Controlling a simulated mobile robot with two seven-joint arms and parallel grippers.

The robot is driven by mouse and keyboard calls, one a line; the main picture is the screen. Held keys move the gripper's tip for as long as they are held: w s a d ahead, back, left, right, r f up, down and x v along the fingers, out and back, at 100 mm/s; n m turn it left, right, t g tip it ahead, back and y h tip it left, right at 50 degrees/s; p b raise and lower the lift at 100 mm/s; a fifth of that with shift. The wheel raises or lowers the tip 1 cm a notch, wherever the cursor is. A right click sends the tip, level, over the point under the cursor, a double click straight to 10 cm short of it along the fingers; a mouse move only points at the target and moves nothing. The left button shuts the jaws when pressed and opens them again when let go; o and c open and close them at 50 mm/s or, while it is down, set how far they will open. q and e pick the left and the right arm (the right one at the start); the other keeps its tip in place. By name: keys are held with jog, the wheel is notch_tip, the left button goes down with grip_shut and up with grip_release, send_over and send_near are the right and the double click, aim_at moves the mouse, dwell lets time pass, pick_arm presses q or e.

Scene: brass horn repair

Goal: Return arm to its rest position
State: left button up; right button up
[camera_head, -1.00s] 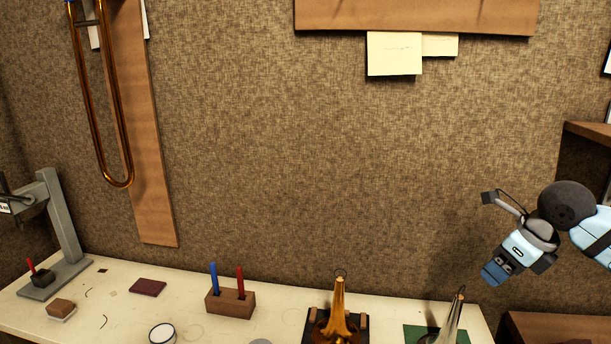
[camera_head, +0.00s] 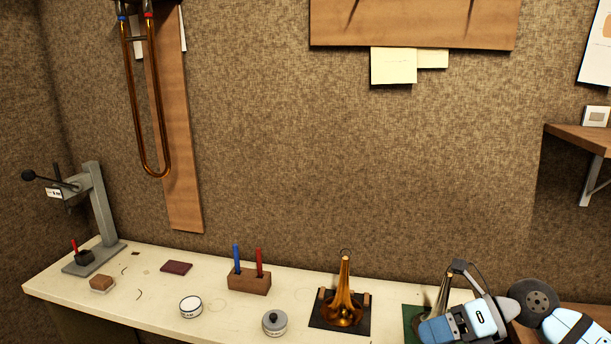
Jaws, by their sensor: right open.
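My right arm comes in at the lower right corner, and its light-blue and black gripper (camera_head: 430,330) is over the right end of the bench. The gripper points down and to the left, and I see nothing held in it. It covers part of a silvery horn bell (camera_head: 438,293) on a green mat (camera_head: 409,314); I cannot tell whether they touch. My left arm is not in view.
The cream bench (camera_head: 215,268) holds a brass bell (camera_head: 344,300) on a dark stand, a wooden pen block (camera_head: 249,283), a grey lidded jar (camera_head: 275,323), a white round tin (camera_head: 191,306) and a grey press (camera_head: 100,205). A wooden shelf (camera_head: 580,136) juts out at right.

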jog(key=s+a+m+t+y, duration=0.3)
jog(key=a+m+y, duration=0.2)
jog(key=m+y, duration=0.1)
jog(key=s+d+f+m+t+h+p, duration=0.1)
jog(key=s+f+m+t+h+p, duration=0.15)
jog(key=f+m+t+h, duration=0.6)
jog(key=s+d+f+m+t+h+p, duration=0.1)
jog(key=s+d+f+m+t+h, duration=0.2)
jog(key=f+m, duration=1.05)
jog(key=s+a+f+m+g+h, duration=0.2)
jog(key=s+f+m+g, duration=0.3)
jog(key=s+m, duration=0.5)
jog(key=shift+s+f+h, duration=0.3)
jog(key=shift+s+h, duration=0.2)
jog(key=shift+h, duration=0.35)
